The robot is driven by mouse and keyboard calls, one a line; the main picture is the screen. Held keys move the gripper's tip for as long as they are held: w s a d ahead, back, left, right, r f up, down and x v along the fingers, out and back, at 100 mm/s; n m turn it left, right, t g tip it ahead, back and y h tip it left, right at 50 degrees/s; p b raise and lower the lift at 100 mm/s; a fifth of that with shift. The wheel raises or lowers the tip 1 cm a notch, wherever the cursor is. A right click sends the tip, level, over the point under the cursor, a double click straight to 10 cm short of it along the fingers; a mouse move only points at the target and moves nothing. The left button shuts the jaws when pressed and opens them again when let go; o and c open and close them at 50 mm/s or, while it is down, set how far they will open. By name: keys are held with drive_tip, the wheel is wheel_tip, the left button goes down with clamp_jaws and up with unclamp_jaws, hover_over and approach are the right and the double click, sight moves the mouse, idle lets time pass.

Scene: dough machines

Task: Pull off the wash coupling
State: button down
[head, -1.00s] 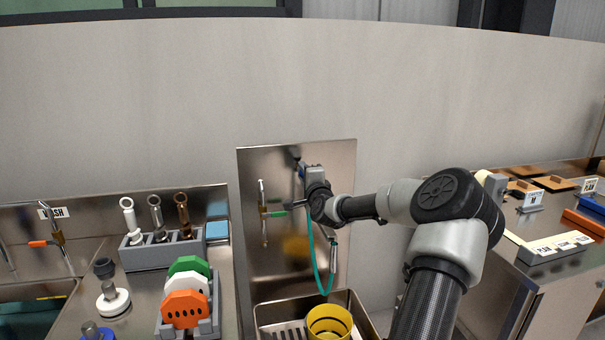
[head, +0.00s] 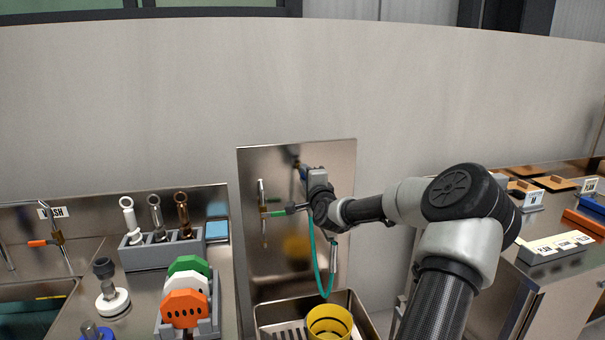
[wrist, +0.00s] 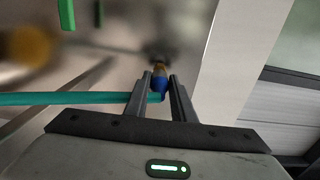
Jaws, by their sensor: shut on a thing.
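The wash coupling (wrist: 158,83) is a blue piece between my two finger tips in the wrist view, with a brass part just beyond it. My gripper (wrist: 160,88) is shut on it. A teal hose (wrist: 70,98) runs left from the coupling in the wrist view. In the head view the hose (head: 318,270) hangs in a loop below my gripper (head: 304,172), in front of the steel wall panel (head: 265,165). A dark fitting on the panel shows blurred beyond the brass; I cannot tell whether the two still touch.
A tap with a green lever (head: 277,214) is on the panel, left of my gripper. Below are a steel basin (head: 262,312) and a yellow ring-shaped container (head: 329,322). A counter with a grey tool rack (head: 150,256) is at left. Another counter (head: 560,275) is at right.

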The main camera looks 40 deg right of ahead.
drive_tip(key=shift+s, duration=0.1)
drive_tip(key=v, duration=0.6)
idle(0.4)
drive_tip(key=shift+a+f, duration=0.1)
drive_tip(key=shift+f, duration=0.05)
